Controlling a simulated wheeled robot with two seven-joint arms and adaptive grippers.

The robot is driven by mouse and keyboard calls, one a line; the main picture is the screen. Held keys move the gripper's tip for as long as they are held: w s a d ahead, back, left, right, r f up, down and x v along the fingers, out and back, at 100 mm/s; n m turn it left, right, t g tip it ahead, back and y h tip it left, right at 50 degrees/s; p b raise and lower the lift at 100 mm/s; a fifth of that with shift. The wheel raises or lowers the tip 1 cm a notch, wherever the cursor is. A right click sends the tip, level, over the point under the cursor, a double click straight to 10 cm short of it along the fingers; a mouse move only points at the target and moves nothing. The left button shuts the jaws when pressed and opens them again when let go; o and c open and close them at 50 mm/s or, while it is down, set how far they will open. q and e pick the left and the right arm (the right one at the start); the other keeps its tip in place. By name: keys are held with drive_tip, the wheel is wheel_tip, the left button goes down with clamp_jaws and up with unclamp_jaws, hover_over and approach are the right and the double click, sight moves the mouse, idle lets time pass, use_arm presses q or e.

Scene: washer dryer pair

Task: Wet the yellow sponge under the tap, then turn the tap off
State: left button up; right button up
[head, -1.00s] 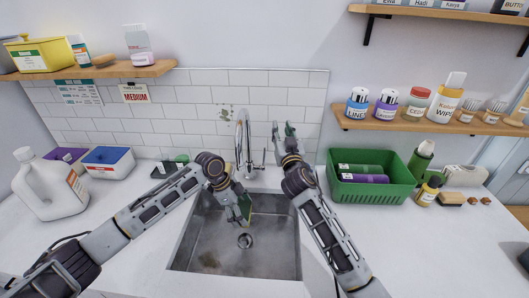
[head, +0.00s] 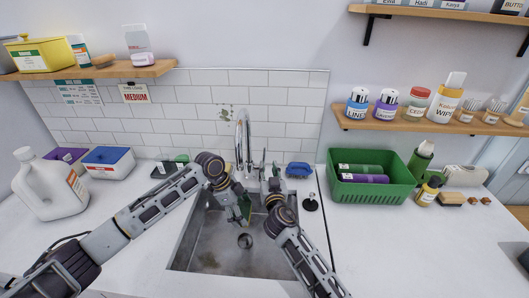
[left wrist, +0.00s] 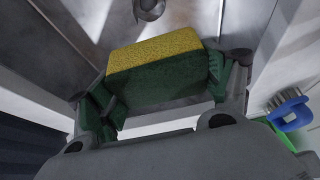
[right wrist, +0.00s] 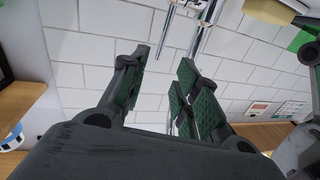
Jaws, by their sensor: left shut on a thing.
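The yellow sponge (left wrist: 155,55), with a dark green underside, is held between the fingers of my left gripper (left wrist: 160,88). In the head view the sponge (head: 246,208) is over the sink (head: 205,245), below and near the tap spout, partly hidden by the gripper (head: 243,207). The chrome tap (head: 243,135) stands upright behind the sink; I cannot tell whether water runs. My right gripper (head: 268,174) is beside the tap's right side, near its lever (head: 263,158). In the right wrist view its fingers are apart, with chrome tap parts (right wrist: 204,30) beyond them.
A blue brush (head: 299,170) and a small black-topped stopper (head: 311,202) are right of the sink. A green basket (head: 372,200) stands farther right. A white jug (head: 48,190) and a blue-lidded box (head: 108,161) are at left. Shelves hang on both sides.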

drive_tip(key=shift+w, duration=0.1)
drive_tip(key=shift+w+a, duration=0.4)
drive_tip(key=shift+w, duration=1.5)
drive_tip(key=shift+w+a, duration=0.4)
drive_tip(key=shift+w, duration=1.55)
drive_tip(key=shift+w+a, duration=0.4)
drive_tip(key=shift+w, duration=1.5)
drive_tip(key=shift+c, duration=0.4)
clamp_jaws()
